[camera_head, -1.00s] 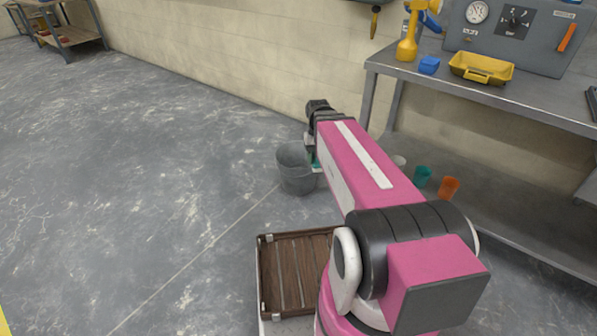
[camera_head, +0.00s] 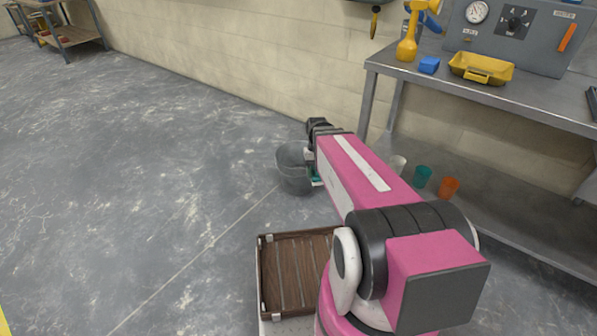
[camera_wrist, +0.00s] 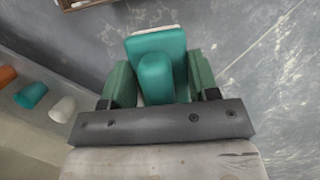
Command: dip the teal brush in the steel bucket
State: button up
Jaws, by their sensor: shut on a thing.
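The steel bucket (camera_head: 293,180) stands upright on the floor near the wall, left of my arm's end in the head view. My gripper (camera_wrist: 160,78) is shut on the teal brush (camera_wrist: 160,50), whose handle shows between the two green fingers in the wrist view. In the head view a small teal part of the brush (camera_head: 317,182) shows at the bucket's right side. Whether the brush is inside the bucket or in front of its wall, I cannot tell. My arm hides part of the gripper, and the bucket does not show in the wrist view.
The floor at left is clear.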

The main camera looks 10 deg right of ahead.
notch_tip(320, 180, down, 23)
dwell(2.6)
dwell(2.0)
notch_tip(320, 180, up, 4)
dwell(0.5)
